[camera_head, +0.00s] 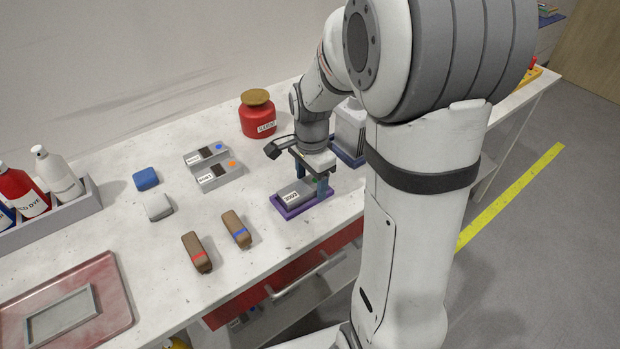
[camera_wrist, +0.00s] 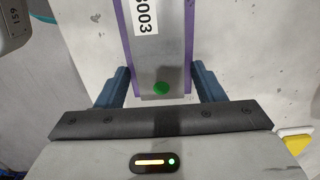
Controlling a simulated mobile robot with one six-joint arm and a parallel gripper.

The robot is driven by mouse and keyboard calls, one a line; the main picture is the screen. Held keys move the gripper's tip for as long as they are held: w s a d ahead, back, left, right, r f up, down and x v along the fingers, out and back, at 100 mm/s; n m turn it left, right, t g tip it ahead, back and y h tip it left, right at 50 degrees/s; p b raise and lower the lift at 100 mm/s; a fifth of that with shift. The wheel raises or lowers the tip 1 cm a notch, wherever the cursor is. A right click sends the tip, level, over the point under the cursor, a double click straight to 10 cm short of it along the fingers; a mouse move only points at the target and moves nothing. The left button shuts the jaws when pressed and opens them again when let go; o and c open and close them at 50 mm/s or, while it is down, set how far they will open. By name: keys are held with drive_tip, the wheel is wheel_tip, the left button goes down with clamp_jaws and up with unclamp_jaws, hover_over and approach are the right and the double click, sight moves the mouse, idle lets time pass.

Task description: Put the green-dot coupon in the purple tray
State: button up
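The green-dot coupon is a grey block (camera_head: 294,192) with a white number label. It lies in the purple tray (camera_head: 290,212), whose purple edges run along both sides of it. In the wrist view the coupon (camera_wrist: 160,60) shows its green dot (camera_wrist: 161,88) at the near end, with the tray's purple edge (camera_wrist: 189,45) beside it. My gripper (camera_head: 312,180) is at the right end of the tray. Its blue fingers (camera_wrist: 160,80) are spread on either side of the coupon, with a visible gap to its sides.
Two brown blocks (camera_head: 196,252) lie left of the tray. Two grey labelled blocks (camera_head: 214,172), a red jar (camera_head: 258,118), a blue block (camera_head: 146,179) and a white block (camera_head: 157,207) stand farther off. A bottle rack (camera_head: 70,213) and red tray (camera_head: 112,310) are at left.

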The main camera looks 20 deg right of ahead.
sight(311, 183)
drive_tip(key=shift+o, duration=0.4)
drive_tip(key=shift+w+r, duration=0.1)
drive_tip(key=shift+r, duration=0.45)
wheel_tip(311, 183, up, 11)
drive_tip(key=p, duration=0.1)
drive_tip(key=s+a+f+n+t, duration=0.2)
drive_tip(key=s+n, duration=1.2)
drive_tip(key=shift+s+a, duration=0.3)
drive_tip(key=shift+s, duration=0.05)
drive_tip(key=shift+f, duration=0.1)
wheel_tip(311, 183, up, 3)
drive_tip(key=p, duration=0.3)
drive_tip(key=shift+s+r+t, duration=0.1)
drive_tip(key=shift+r+t, duration=0.1)
drive_tip(key=shift+t, duration=0.1)
